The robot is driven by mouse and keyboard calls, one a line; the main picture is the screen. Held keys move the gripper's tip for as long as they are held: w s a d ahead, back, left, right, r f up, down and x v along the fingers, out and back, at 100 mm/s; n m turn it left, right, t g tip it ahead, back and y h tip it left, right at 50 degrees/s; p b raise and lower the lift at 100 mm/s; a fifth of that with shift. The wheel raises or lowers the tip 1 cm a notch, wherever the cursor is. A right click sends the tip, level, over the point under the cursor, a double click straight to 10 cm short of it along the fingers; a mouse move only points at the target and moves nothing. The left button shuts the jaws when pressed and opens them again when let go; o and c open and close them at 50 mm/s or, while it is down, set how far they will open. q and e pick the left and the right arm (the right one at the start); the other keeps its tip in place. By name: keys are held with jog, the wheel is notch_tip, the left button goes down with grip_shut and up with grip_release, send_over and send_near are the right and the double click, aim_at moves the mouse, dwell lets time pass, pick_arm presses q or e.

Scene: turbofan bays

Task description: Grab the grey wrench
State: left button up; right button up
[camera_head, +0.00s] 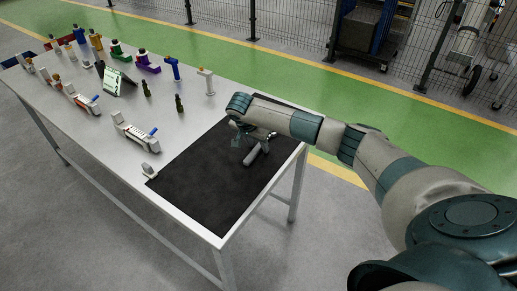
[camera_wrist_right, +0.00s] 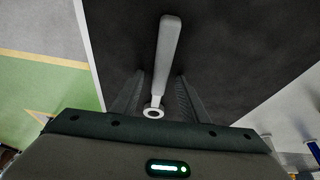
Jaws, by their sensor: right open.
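The grey wrench (camera_wrist_right: 169,45) lies on the black mat in the right wrist view, with its ring end (camera_wrist_right: 153,113) towards my wrist and its long handle pointing away. My right gripper (camera_wrist_right: 157,80) is open, with one finger on each side of the wrench's ring end and a gap to each finger. In the head view the right gripper (camera_head: 240,142) is low over the mat, and part of the wrench (camera_head: 257,153) shows beside it. The left gripper is not in view.
The black mat (camera_head: 205,190) covers the near right end of the long grey table (camera_head: 105,150). A white tool (camera_head: 136,132), a small grey piece (camera_head: 149,171), two dark bottles and several coloured tools stand further left. The mat's front part is clear.

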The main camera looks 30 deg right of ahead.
aim_at(259, 147)
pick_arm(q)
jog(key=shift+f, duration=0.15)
pick_arm(e)
jog(key=shift+f, duration=0.15)
grip_shut()
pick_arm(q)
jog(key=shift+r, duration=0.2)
